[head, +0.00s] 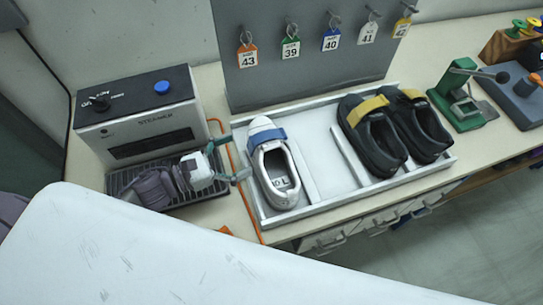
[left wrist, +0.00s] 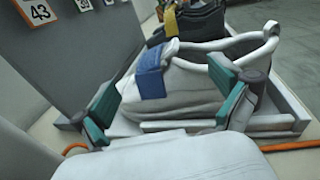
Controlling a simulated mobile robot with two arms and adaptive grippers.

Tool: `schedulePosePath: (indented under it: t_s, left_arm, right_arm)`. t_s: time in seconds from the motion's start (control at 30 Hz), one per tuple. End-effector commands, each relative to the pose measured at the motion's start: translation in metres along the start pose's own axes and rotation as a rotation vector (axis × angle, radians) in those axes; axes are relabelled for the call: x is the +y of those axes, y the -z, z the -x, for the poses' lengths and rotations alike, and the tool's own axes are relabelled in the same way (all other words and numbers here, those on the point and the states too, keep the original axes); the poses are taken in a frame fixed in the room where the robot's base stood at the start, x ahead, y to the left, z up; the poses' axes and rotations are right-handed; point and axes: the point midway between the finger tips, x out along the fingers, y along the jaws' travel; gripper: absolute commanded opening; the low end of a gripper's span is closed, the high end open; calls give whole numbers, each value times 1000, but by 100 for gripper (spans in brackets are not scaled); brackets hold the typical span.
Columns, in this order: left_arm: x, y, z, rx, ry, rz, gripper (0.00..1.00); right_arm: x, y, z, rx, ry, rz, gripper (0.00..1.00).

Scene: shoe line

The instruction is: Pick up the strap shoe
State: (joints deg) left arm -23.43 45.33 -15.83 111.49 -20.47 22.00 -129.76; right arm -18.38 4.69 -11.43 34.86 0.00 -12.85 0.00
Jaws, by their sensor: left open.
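A white shoe with a blue strap (head: 282,188) stands in the left part of a white tray (head: 335,196), its toe toward the back board. It also shows in the left wrist view (left wrist: 190,92), side on and close. My left gripper (head: 231,160) is open and empty, just left of this shoe in the head view. In the left wrist view the green fingers of my left gripper (left wrist: 165,112) are spread with the shoe beyond and between them. I cannot tell whether they touch it. My right gripper is not in view.
A pair of black shoes with yellow straps (head: 371,140) stands in the tray's right part. A steamer box (head: 140,115) is at left. A grey board (head: 290,75) with hanging number tags rises behind the tray. A green clamp-like tool (head: 458,100) stands at right.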

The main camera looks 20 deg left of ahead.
Motion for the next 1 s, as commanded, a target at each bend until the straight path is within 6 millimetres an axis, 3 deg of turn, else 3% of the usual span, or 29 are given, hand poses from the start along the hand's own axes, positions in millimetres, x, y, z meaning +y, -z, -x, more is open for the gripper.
schedulePosePath:
  t_s: [0.1, 0.3, 0.4, 0.7, 1.0]
  left_arm:
    - [1, -2, -17, -3, -2, 0, 98]
    - [1, 0, -28, 0, -2, 1, 98]
    - [1, -2, -37, -3, -1, 1, 98]
    - [0, -2, -78, -2, -1, 1, 98]
    - [0, 0, -82, 0, -1, 1, 98]
  right_arm:
    - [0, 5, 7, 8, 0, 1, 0]
    - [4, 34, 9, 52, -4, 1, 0]
    - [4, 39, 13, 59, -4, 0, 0]
    - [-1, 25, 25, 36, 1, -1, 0]
    - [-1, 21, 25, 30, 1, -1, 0]
